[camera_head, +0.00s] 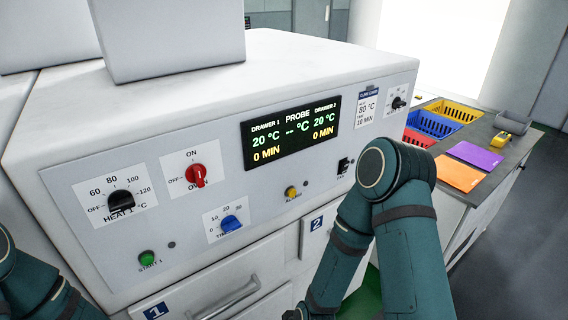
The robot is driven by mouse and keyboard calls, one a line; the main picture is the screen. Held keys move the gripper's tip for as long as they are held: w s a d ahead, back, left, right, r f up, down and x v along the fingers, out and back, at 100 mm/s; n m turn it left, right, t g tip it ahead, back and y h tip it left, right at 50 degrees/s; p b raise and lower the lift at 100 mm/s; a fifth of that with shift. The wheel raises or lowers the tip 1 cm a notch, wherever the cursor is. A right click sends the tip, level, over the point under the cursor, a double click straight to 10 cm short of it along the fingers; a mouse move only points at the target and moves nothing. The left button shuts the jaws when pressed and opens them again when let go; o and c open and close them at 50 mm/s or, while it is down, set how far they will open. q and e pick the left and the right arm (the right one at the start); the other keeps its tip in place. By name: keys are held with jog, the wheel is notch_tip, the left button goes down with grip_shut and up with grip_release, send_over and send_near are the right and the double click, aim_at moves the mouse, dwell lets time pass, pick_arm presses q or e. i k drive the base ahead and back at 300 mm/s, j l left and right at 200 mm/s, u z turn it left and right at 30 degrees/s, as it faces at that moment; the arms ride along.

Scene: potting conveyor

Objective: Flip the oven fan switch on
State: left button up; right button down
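The oven's white control panel (130,245) faces me. A small black rocker switch (344,166) sits at the panel's right, just left of my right arm. The label below it is too small to read surely, and I cannot tell which way the rocker is tipped. A red rotary knob (196,175) sits on a plate marked ON at the top; the lower word is partly hidden by the knob. My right arm bends in front of the panel's right end and runs down out of the picture. My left arm shows only at the lower left corner. Neither gripper's fingers show.
A heat dial (122,201), blue timer dial (231,223), yellow button (291,193), green button (147,257) and lit display (290,130) share the panel. Drawer handles (225,298) stick out below. A side table at right holds coloured baskets (434,123) and mats (474,155).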

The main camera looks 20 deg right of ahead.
aim_at(346, 165)
jog(key=l+z, duration=0.1)
jog(key=z, duration=0.35)
jog(key=k+l+z, duration=0.1)
jog(key=z, duration=0.35)
